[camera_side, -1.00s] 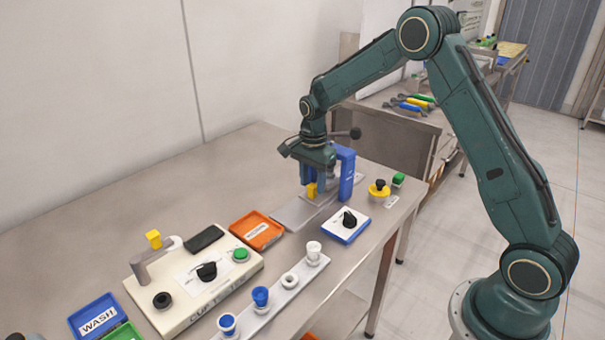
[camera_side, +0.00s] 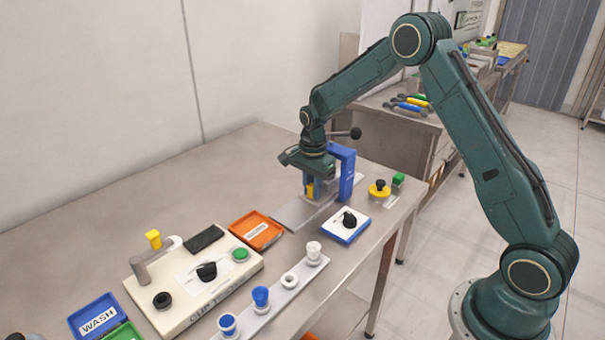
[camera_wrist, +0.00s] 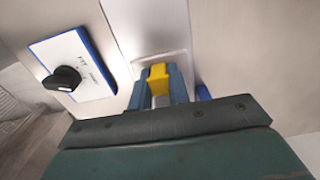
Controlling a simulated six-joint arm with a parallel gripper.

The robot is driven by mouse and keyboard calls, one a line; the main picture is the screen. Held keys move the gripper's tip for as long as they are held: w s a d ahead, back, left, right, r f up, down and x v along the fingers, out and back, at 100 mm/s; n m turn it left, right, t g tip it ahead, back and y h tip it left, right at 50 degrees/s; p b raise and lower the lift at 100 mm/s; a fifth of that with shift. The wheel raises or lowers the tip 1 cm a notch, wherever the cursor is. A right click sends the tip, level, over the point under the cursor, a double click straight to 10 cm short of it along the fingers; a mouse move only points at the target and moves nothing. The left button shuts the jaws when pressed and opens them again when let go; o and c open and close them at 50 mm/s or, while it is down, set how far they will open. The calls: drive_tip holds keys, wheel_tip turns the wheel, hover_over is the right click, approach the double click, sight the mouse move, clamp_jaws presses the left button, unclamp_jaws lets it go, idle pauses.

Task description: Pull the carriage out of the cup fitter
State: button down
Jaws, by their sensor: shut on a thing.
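The cup fitter (camera_side: 347,170) is a blue upright frame with a black-knobbed lever, standing on the far right part of the table. The carriage has a yellow grip (camera_side: 310,189) at its front, low by the fitter's base, above a flat grey track (camera_side: 291,214). My gripper (camera_side: 309,186) points down in front of the fitter, its blue fingers shut on the yellow grip. In the wrist view the yellow grip (camera_wrist: 158,78) sits between the two fingers (camera_wrist: 158,88). The rest of the carriage is mostly hidden behind my gripper.
A switch box (camera_side: 347,225) with a black knob stands just right of the track. A yellow button (camera_side: 379,191) and green block (camera_side: 398,180) lie beyond it. An orange tray (camera_side: 256,231), a cream panel (camera_side: 194,285) and a cup rack (camera_side: 275,300) stand nearer. The table behind the tray is clear.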

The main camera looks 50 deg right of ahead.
drive_tip(key=a, duration=1)
drive_tip(key=shift+a, duration=0.3)
drive_tip(key=c, duration=1.4)
unclamp_jaws()
drive_tip(key=shift+a, duration=0.1)
drive_tip(key=shift+o, duration=0.4)
drive_tip(key=shift+r, duration=0.15)
drive_tip(key=shift+d+r, duration=0.2)
drive_tip(key=shift+r, duration=0.35)
wheel_tip(320, 180, up, 12)
drive_tip(key=shift+r, duration=0.25)
